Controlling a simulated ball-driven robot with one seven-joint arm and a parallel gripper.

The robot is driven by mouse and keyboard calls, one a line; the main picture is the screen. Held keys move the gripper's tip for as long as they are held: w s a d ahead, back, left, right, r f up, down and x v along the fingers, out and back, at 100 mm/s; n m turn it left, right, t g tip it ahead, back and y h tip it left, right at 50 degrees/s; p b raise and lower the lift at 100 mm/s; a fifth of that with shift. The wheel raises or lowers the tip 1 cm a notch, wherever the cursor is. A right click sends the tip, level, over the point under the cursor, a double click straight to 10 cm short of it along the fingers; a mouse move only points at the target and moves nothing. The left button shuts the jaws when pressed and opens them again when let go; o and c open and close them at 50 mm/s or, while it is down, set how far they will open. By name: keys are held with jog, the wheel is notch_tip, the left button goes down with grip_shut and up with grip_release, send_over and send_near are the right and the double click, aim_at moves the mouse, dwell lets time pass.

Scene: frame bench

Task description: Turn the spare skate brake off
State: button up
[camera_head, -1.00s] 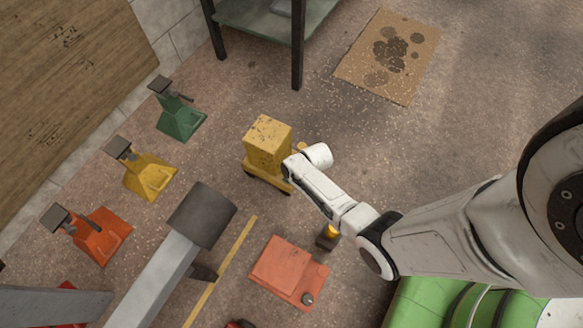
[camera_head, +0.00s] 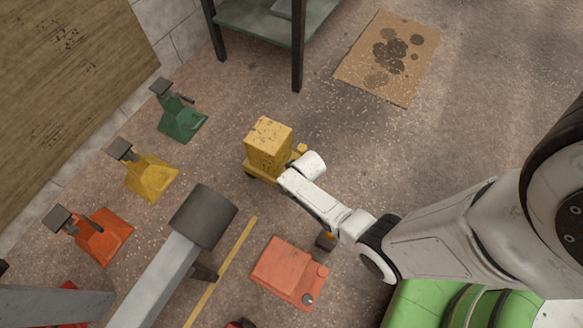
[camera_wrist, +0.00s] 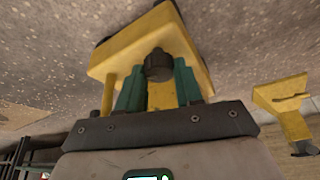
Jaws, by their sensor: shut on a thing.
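The yellow skate (camera_head: 268,168) stands on the floor mid-picture in the head view, with a tall yellow block on its base. In the wrist view its yellow body (camera_wrist: 150,45) fills the upper middle, with a dark ribbed knob (camera_wrist: 158,66) on the near side. I take this knob to be the brake. My gripper (camera_wrist: 158,78) is shut on the knob, with one green finger on each side. The knob's setting cannot be read.
An orange-red flat unit (camera_head: 289,273) lies in front. Green (camera_head: 180,122), yellow (camera_head: 150,177) and orange (camera_head: 104,236) stands line the left. A stained cardboard sheet (camera_head: 355,75) lies at the back. Another yellow part (camera_wrist: 285,105) is at the right in the wrist view.

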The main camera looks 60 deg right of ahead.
aim_at(275, 154)
jog(key=m, duration=0.2)
jog(key=m+g+h+b, duration=0.1)
jog(key=m, duration=0.1)
jog(key=shift+w+a+f+m+h, duration=0.1)
jog(key=shift+a+m+h, duration=0.05)
jog(key=shift+m+h, duration=0.15)
jog(key=shift+m+g+h+b, duration=0.25)
jog(key=shift+m+g+b, duration=0.25)
jog(key=shift+m, duration=0.6)
jog(key=shift+m+g+h+b, duration=0.3)
jog(key=shift+m+b, duration=0.3)
jog(key=shift+m, duration=0.5)
jog(key=o, duration=1)
jog(key=shift+o, duration=0.2)
jog(key=shift+r, duration=0.2)
jog(key=p+v, duration=0.6)
jog(key=v, duration=0.4)
jog(key=shift+r, duration=0.3)
jog(key=shift+a, duration=0.15)
